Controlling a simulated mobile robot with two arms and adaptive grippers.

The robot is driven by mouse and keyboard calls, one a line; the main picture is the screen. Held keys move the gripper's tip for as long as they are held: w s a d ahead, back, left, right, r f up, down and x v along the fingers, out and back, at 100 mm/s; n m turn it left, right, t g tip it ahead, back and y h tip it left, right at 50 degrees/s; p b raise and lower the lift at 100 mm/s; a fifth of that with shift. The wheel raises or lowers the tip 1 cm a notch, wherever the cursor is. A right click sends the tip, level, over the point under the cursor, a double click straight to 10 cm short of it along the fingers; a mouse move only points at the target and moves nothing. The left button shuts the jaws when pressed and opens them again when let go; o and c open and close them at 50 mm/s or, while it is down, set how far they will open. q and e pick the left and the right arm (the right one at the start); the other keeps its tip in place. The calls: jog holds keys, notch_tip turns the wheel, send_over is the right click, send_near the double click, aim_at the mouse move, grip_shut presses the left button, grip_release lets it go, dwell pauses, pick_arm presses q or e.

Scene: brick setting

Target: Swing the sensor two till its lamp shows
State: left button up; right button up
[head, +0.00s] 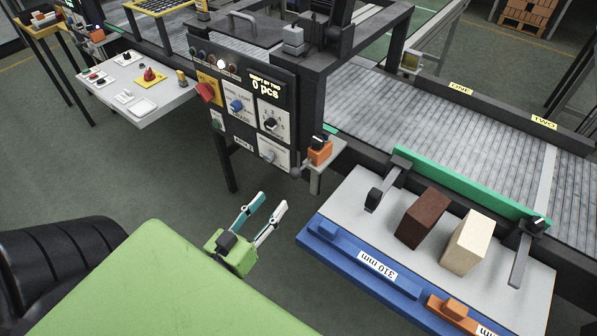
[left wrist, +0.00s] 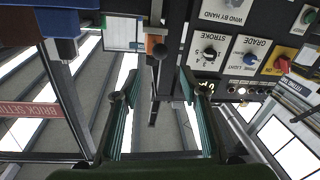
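An orange sensor-like block (head: 319,153) with a dark top sits on a bracket at the right side of the control panel. In the left wrist view an orange block (left wrist: 154,44) with a dark ball and rod lies ahead, between the lines of my fingers. I cannot read a number on it, so I cannot tell whether it is sensor two; I see no lit lamp on it. My left gripper (head: 273,201) is open and empty, below and left of the block, apart from it. My right gripper is not in view.
The control panel (head: 244,113) has dials, a row of lamps with one lit white, and a "0 pcs" display. A roller conveyor (head: 440,125) with "ONE" and "TWO" labels runs behind.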

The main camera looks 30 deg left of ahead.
aim_at(292, 177)
pick_arm(q)
jog(key=w+p, duration=0.1)
jog(key=w, duration=0.5)
jog(key=w+p, duration=0.1)
jog(key=w, duration=0.5)
jog(key=shift+w+a+f, duration=0.1)
jog(key=shift+w+a, duration=0.1)
jog(key=shift+w, duration=0.2)
grip_shut()
